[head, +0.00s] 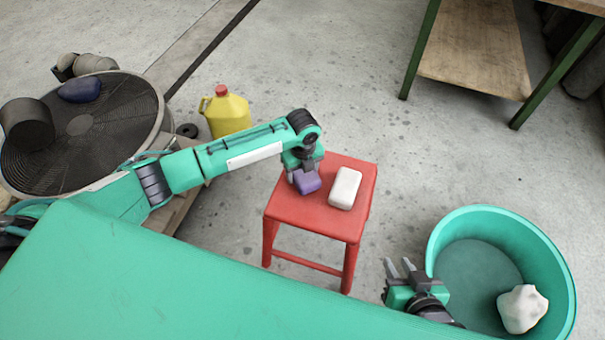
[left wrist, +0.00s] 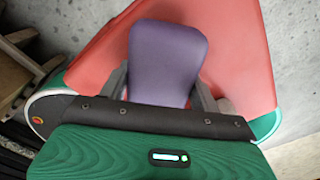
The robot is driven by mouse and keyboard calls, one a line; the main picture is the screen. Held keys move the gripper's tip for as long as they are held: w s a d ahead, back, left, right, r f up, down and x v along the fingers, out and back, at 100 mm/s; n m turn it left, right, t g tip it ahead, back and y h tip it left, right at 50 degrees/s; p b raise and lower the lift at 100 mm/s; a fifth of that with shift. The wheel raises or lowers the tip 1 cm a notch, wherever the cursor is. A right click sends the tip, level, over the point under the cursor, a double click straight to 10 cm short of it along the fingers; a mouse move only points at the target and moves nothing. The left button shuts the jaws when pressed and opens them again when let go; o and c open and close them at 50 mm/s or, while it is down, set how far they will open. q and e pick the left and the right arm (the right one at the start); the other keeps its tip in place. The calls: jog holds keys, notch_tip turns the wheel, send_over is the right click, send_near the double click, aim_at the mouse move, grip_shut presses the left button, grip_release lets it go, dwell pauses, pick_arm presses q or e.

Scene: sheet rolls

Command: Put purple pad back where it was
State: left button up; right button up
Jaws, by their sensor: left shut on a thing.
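The purple pad (head: 307,182) is a small rounded block at the red stool (head: 318,215), over its left part. It also shows large in the left wrist view (left wrist: 166,62). My left gripper (head: 303,178) is shut on the pad, with a finger on each side of it. I cannot tell whether the pad touches the seat. A white block (head: 345,188) lies on the stool just right of the pad, apart from it. My right gripper (head: 402,268) is open and empty, low in the head view between the stool and the green tub.
The green tub (head: 555,262) at right holds a white lump (head: 522,308). A yellow jug (head: 226,112) stands behind my left arm. A round black grille (head: 110,120) at left bears a dark blue object (head: 79,90). A wooden table (head: 475,50) stands at the back right.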

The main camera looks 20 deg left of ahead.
pick_arm(q)
jog(key=shift+f, duration=0.4)
pick_arm(e)
jog(key=shift+a, duration=0.2)
pick_arm(q)
jog(key=shift+f, duration=0.1)
jog(key=o, duration=1)
jog(key=shift+c, duration=0.2)
notch_tip(320, 180, up, 11)
jog(key=shift+r+p, duration=0.1)
jog(key=shift+p, duration=1.15)
jog(key=shift+r, duration=0.5)
pick_arm(e)
jog(key=d+g, duration=0.1)
jog(key=s+d+g+h, duration=0.1)
jog(key=d, duration=0.1)
jog(key=s+d+g+h, duration=0.1)
jog(key=d, duration=0.1)
jog(key=shift+s+d+r, duration=0.1)
jog(key=shift+s+r, duration=0.05)
jog(key=shift+r, duration=0.05)
